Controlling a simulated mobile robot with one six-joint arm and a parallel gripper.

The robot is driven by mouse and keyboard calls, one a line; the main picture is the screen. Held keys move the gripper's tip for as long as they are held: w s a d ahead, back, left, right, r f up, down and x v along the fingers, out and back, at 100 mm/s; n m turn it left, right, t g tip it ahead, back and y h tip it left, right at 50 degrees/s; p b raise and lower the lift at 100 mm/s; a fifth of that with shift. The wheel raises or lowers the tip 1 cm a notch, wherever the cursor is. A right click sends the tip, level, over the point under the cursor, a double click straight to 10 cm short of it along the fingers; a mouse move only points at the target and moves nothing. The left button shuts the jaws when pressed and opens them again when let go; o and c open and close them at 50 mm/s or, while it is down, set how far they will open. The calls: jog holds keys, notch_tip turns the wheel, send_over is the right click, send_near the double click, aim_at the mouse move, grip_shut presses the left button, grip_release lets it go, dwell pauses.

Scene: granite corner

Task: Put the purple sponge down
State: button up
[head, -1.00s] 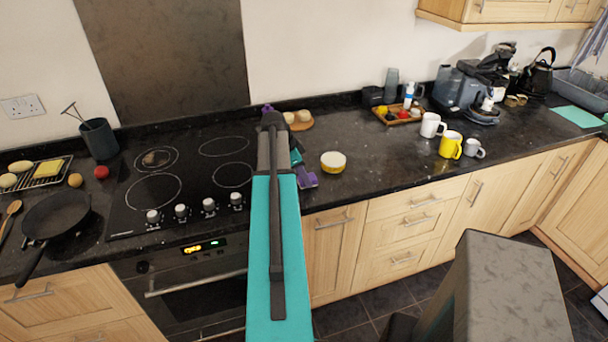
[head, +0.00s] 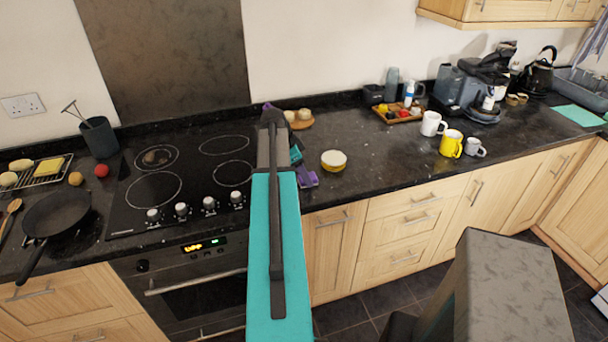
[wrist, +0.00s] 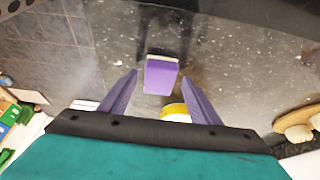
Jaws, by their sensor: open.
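The purple sponge (wrist: 160,76), a small block with a pale layer along its far edge, rests on the dark granite counter in the wrist view. My gripper (wrist: 159,73) has two purple fingers spread wide, one on each side of the sponge in the picture, with clear gaps to it. No finger touches the sponge. In the head view my teal arm covers most of the gripper. A purple patch shows just right of the arm there, but I cannot tell finger from sponge.
A yellow-and-white round tub (head: 334,160) stands close to the right of my gripper. A board with pale round items (head: 298,118) lies behind. The hob (head: 180,180) is to the left. A white mug (head: 432,123) and yellow mug (head: 450,144) stand farther right, past free counter.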

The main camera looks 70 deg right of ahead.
jog(key=b+v, duration=0.3)
jog(key=v, duration=0.8)
jog(key=shift+r, duration=0.2)
jog(key=shift+w+a, duration=0.1)
dwell(0.6)
